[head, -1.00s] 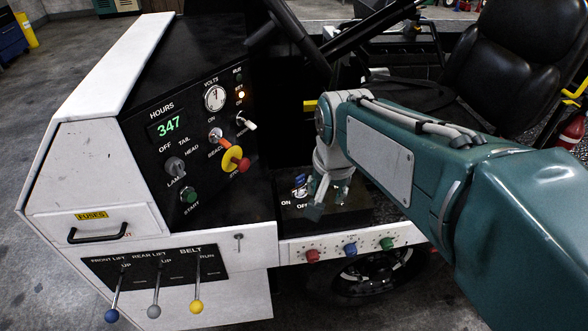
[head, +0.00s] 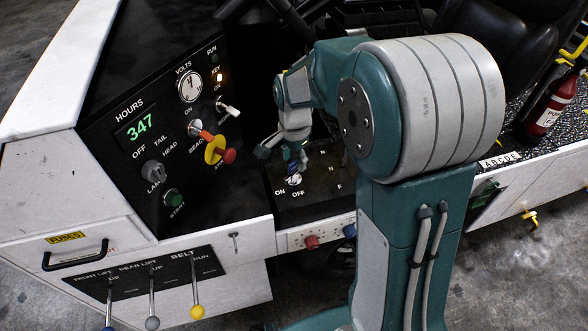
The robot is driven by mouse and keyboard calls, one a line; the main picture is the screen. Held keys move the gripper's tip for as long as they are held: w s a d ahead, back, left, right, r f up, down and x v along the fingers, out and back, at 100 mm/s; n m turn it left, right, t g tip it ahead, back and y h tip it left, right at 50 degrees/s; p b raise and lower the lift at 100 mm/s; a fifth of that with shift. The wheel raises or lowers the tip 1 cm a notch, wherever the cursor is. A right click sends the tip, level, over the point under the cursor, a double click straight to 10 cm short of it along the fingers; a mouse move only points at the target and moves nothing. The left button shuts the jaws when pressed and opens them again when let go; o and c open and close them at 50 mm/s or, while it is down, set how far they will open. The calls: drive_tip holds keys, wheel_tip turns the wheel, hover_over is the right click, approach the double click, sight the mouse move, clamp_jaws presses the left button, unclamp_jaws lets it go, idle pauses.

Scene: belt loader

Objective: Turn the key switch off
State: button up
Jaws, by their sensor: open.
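A small switch (head: 294,180) with a silver base and a blue upper part stands on the low black panel (head: 317,194), beside the ON and OFF labels. It looks like the key switch; its exact angle is too small to read. My gripper (head: 287,160) is open and points down just above it, its fingers to either side of the blue part. I cannot tell whether they touch it.
Belt levers (head: 197,311) stand at the lower left. A red extinguisher (head: 549,108) is at the right.

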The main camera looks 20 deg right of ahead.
sight(293, 171)
drive_tip(key=f, duration=0.4)
drive_tip(key=shift+a+f, duration=0.25)
drive_tip(key=shift+a, duration=0.05)
drive_tip(key=shift+d, duration=0.15)
clamp_jaws()
